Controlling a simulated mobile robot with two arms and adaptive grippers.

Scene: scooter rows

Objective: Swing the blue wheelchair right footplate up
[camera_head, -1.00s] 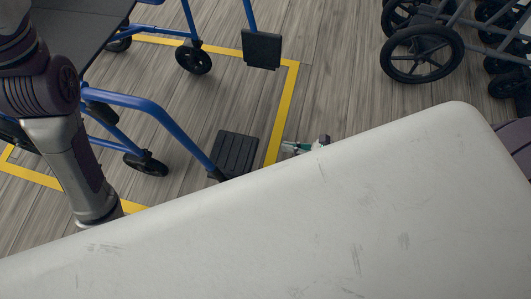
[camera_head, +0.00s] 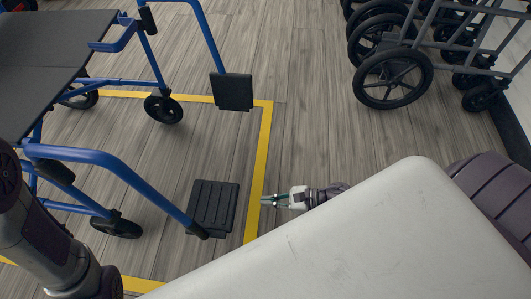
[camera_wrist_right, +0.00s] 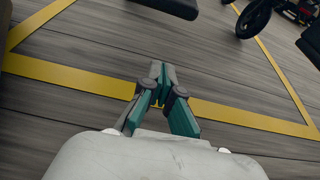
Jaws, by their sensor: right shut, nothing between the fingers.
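The blue wheelchair (camera_head: 110,160) stands at the left, its front to the right. Its right footplate (camera_head: 213,206), the nearer one, is a dark ribbed plate lying flat at the end of a blue leg tube. The other footplate (camera_head: 232,92) is farther back and shows a smooth dark face. My right gripper (camera_head: 266,201) is low, just right of the right footplate, pointing at it and apart from it. In the right wrist view its fingers (camera_wrist_right: 161,78) are closed and empty; a dark plate (camera_wrist_right: 170,6) shows at the top edge. My left gripper is out of view.
Yellow floor tape (camera_head: 262,150) runs between my right gripper and the right footplate. Front casters (camera_head: 164,108) stand behind the footplates. Grey-framed wheeled chairs (camera_head: 392,78) stand at the upper right. The plank floor (camera_head: 310,120) between is clear.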

